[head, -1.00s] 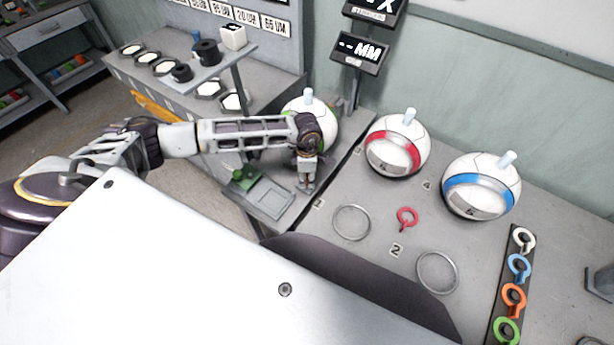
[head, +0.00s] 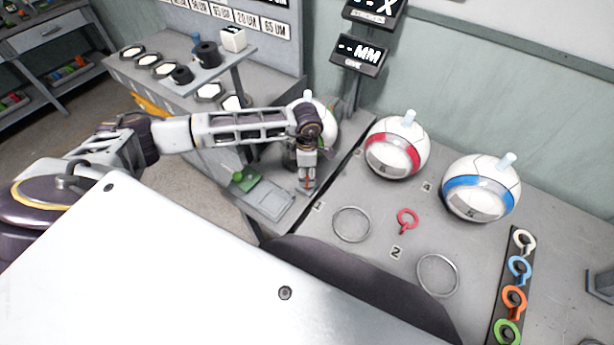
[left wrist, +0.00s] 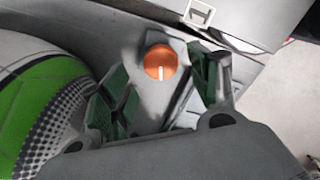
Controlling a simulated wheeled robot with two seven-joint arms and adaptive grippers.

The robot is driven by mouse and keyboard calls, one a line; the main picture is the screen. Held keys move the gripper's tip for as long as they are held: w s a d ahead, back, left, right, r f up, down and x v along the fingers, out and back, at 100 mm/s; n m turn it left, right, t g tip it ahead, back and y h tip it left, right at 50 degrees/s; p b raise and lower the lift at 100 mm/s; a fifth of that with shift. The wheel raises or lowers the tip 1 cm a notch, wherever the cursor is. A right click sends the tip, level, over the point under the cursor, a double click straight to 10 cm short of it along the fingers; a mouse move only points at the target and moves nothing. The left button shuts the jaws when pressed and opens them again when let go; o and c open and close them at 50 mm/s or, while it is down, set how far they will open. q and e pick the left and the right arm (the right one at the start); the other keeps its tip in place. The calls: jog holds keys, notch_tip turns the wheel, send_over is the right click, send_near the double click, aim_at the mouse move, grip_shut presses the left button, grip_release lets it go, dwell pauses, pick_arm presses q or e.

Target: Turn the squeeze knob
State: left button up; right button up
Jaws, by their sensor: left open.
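An orange round knob (left wrist: 160,62) with a pale line across it sits on a grey panel in the left wrist view. My left gripper (left wrist: 158,90) is open and empty. Its two green-padded fingers stand on either side of the knob in that view, with gaps between them and the knob. In the head view my left gripper (head: 307,184) points down at the bench edge, below the ball with a green band (head: 327,112), which my arm partly hides. The same ball (left wrist: 35,105) fills the left of the left wrist view. My right gripper is not in view.
Balls with a red band (head: 398,160) and a blue band (head: 455,205) stand to the right. A red ring key (head: 406,219) lies between metal rings, and a rack of coloured keys (head: 513,290) is far right. A green block (head: 243,179) sits left of the gripper.

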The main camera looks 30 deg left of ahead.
aim_at(307, 180)
pick_arm(q)
notch_tip(307, 180, up, 8)
dwell(0.5)
jog(key=shift+r, duration=0.1)
dwell(0.5)
